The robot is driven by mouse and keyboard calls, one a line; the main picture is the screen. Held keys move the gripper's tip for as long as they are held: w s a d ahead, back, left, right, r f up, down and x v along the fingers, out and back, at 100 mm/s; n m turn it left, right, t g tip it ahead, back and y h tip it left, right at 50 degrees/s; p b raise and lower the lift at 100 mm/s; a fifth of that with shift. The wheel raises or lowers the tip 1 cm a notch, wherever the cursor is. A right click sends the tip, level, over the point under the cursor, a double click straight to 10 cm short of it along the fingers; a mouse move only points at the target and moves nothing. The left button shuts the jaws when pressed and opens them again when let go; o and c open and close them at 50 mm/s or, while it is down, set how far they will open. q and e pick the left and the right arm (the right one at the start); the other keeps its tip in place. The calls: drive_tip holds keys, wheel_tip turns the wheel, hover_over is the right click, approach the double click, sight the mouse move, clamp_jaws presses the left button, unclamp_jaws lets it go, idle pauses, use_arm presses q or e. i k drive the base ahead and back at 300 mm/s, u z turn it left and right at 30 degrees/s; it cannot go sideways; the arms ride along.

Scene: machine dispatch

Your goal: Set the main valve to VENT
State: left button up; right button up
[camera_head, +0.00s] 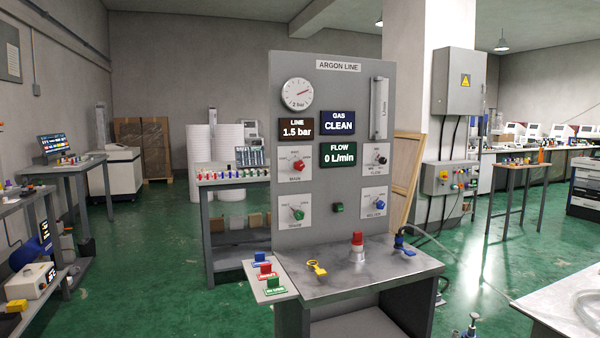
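The argon line panel (338,215) stands upright at the back of a grey bench in the middle of the view. The main valve (298,165) is a red knob on a white plate labelled MAIN, at the panel's upper left. The small position labels around the knob are too small to read for sure, so I cannot tell its setting. The displays read LINE 1.5 bar (296,128), GAS CLEAN (337,123) and FLOW 0 L/min (338,154). The round gauge (297,94) has a red needle pointing to the upper right. Neither gripper is in view.
A green knob (297,213), a black knob (381,160) and a blue knob (379,204) share the panel. On the bench top (335,284) are a yellow ring-shaped item (317,268) and a red-topped item (357,243). Green floor is open at left.

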sight(299, 165)
drive_tip(key=k, duration=1)
drive_tip(key=u, duration=0.75)
drive_tip(key=i, duration=1.8)
drive_tip(key=z, duration=0.75)
